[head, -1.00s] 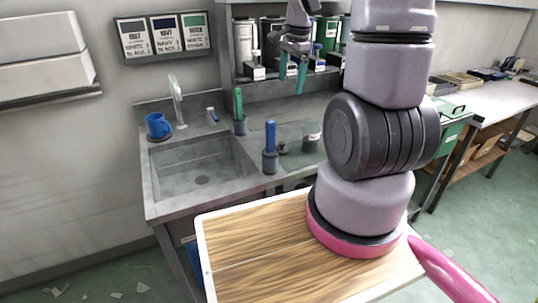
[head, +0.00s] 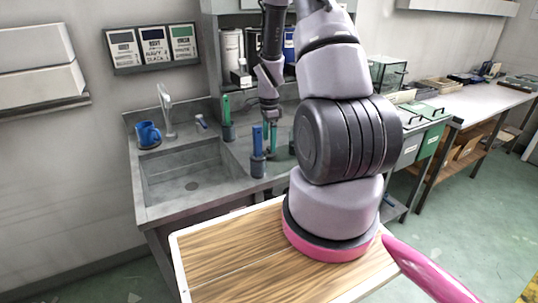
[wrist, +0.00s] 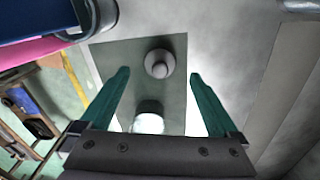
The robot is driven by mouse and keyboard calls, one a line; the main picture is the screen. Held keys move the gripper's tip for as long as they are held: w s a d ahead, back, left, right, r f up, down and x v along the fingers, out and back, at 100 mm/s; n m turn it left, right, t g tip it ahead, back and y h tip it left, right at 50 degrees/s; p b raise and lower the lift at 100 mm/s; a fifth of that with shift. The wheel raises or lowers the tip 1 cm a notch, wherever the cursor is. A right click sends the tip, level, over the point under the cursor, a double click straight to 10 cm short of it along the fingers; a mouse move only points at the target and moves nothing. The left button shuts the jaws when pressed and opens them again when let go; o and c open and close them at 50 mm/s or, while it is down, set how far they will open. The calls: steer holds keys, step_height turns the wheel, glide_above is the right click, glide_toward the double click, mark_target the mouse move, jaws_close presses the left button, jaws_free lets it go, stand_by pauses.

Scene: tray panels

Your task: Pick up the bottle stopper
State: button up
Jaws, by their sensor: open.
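The bottle stopper (wrist: 158,64) is a small grey round piece with a pale knob, on a dark grey-green panel (wrist: 110,55) in the wrist view. My gripper (wrist: 159,76) has its two teal fingers spread wide. The stopper shows between and just past the fingertips, and no finger visibly touches it. In the head view my gripper (head: 270,140) points down over the counter, just right of the blue-handled tool. The stopper cannot be made out there behind the gripper and tool.
A bright round-topped object (wrist: 148,122) lies between the fingers, near the palm. A blue-handled tool (head: 257,150) stands upright in a grey holder close to the gripper. A green-handled tool (head: 227,120), the sink (head: 185,175) and a blue mug (head: 147,134) are farther left.

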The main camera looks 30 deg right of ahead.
mark_target(269, 152)
step_height(269, 152, down, 5)
steer(key=shift+d+r, duration=0.1)
steer(key=shift+r, duration=0.05)
steer(key=shift+c, duration=0.3)
